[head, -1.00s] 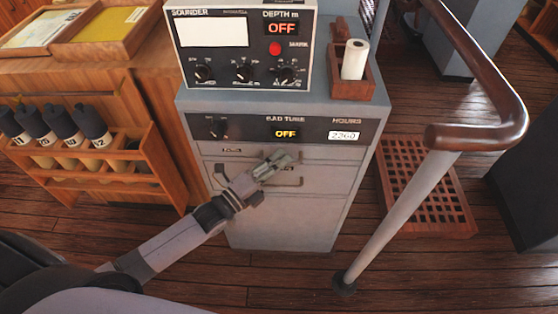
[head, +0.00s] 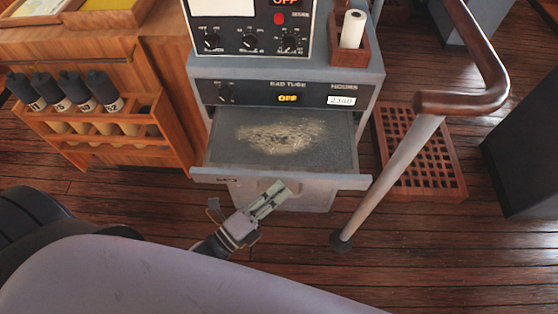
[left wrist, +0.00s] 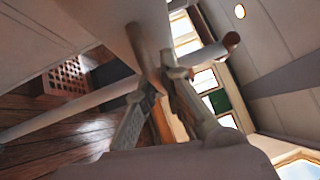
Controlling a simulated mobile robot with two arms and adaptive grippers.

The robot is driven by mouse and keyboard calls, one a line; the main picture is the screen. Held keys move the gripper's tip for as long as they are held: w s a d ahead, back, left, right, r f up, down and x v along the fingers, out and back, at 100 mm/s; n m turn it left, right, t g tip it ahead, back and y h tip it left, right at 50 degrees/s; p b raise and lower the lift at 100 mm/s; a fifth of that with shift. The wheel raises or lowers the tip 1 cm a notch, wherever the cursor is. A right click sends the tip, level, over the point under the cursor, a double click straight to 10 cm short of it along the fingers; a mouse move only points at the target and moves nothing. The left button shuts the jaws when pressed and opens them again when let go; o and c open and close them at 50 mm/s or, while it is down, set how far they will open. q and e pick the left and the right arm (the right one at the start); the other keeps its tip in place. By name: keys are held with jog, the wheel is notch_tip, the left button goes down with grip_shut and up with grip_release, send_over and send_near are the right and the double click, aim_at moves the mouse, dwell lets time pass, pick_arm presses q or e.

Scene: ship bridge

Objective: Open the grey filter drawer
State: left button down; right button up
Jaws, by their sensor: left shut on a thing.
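The grey filter drawer (head: 215,173) is pulled out of the grey cabinet in the head view. Its top shows a dark grey surface with a pale dusty patch in the middle. My left gripper (head: 284,190) is at the drawer's front, shut on its handle. In the left wrist view my left gripper (left wrist: 160,88) has its two fingers around the handle bar (left wrist: 140,45), close to the drawer's pale front. Part of the handle is hidden by the fingers. My right gripper is not in view.
A sounder panel (head: 278,42) sits on the cabinet, beside a wooden box holding a white roll (head: 352,29). A handrail (head: 395,170) on a post stands close right of the drawer. A wooden rack of dark-capped bottles (head: 105,145) is at left. Plank floor in front is clear.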

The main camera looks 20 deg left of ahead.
pick_arm(q)
jog(key=s+d, duration=0.1)
jog(key=s, duration=0.5)
jog(key=shift+d+f+p, duration=0.15)
jog(key=shift+d+p, duration=0.15)
jog(key=shift+d, duration=0.1)
jog(key=shift+s, duration=0.1)
jog(key=c, duration=1.7)
grip_release()
jog(key=shift+s, duration=0.15)
jog(key=v, duration=1.2)
